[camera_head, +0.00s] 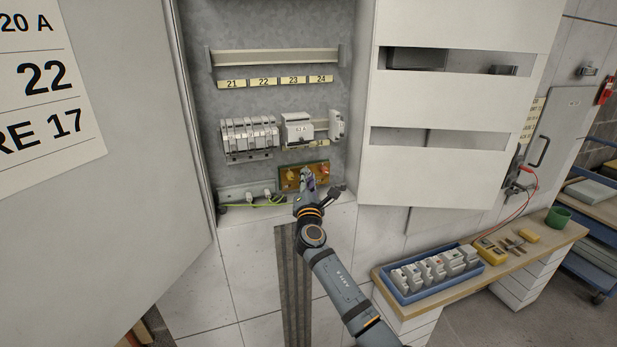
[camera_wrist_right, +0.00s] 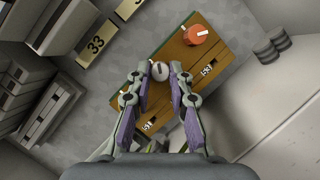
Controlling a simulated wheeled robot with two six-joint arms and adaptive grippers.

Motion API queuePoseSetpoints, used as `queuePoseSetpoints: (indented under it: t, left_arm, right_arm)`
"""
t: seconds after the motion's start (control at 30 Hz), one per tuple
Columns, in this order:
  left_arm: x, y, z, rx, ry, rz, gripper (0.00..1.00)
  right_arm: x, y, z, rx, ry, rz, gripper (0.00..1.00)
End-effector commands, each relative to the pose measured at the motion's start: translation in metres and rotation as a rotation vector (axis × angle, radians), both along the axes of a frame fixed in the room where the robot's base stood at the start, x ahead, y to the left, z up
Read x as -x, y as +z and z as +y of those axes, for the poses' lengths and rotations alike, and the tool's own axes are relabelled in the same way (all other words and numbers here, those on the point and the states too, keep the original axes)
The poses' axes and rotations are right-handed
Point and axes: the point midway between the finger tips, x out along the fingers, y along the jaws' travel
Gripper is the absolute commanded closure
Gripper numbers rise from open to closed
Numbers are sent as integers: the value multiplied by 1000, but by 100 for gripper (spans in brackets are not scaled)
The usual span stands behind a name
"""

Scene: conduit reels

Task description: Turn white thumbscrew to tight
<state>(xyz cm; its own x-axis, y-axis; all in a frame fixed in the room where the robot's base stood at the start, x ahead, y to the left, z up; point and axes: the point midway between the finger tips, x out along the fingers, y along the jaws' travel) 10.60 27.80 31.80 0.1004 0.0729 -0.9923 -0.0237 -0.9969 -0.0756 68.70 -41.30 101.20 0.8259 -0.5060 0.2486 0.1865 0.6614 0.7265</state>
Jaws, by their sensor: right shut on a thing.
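The white thumbscrew (camera_wrist_right: 160,71) sits on a brown terminal board with a green edge (camera_wrist_right: 222,47), low in the open cabinet. It looks pale grey-white in the right wrist view, with a short mark on its face. My right gripper (camera_wrist_right: 160,76) is shut on it, one purple-padded finger on each side. In the head view the board (camera_head: 284,184) is partly covered by my right gripper (camera_head: 307,177), and the thumbscrew cannot be made out there. My left gripper is not in view.
An orange-red knob (camera_wrist_right: 195,35) with a white bar is beside the thumbscrew on the board. A breaker row (camera_head: 248,135) is above. Green-yellow wires (camera_head: 255,203) lie to the left. A blue tray (camera_head: 408,298) of modules stands on the bench at right.

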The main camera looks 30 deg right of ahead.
Motion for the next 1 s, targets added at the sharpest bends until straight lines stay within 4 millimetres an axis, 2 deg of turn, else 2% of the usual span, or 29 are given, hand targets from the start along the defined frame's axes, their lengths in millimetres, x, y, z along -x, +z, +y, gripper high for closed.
queuePoseSetpoints:
  t: [0.57,1.0]
  left_arm:
    - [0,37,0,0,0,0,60]
    - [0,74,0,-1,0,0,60]
  right_arm:
    - [0,8,2,-532,-1,-126,100]
    - [0,13,1,-936,-2,-224,100]
